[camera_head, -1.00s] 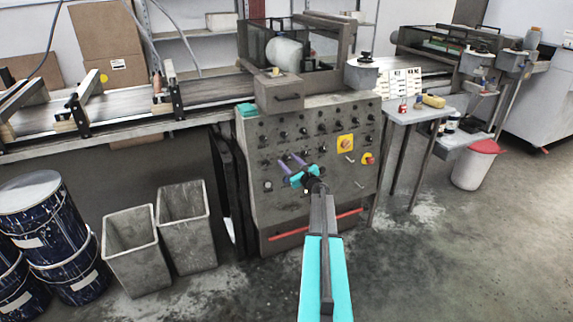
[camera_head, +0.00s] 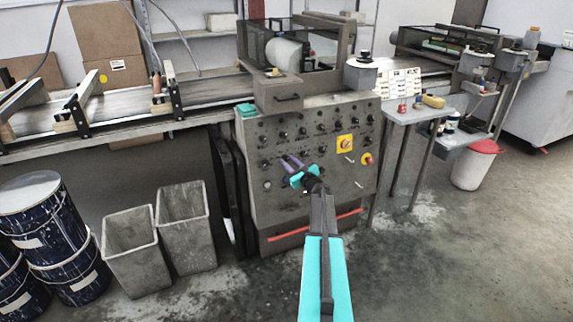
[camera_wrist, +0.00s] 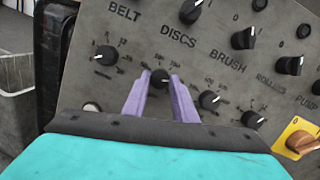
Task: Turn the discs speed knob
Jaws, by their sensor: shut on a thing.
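The discs speed knob (camera_wrist: 160,77) is a small dark knob with a scale around it, below the word DISCS on the grey control panel (camera_wrist: 150,25). My gripper (camera_wrist: 160,76) has its two purple fingers shut on this knob, one on each side. In the head view my gripper (camera_head: 291,158) reaches the left part of the control panel (camera_head: 335,195). The knob is too small to make out there. The fingers partly cover the scale marks in the wrist view.
The belt knob (camera_wrist: 107,55) is to the left and the brush knob (camera_wrist: 209,99) close to the right. Larger switches stand above. A yellow plate with an orange switch (camera_wrist: 302,141) is at right. Grey bins (camera_head: 187,228) stand on the floor left of the panel.

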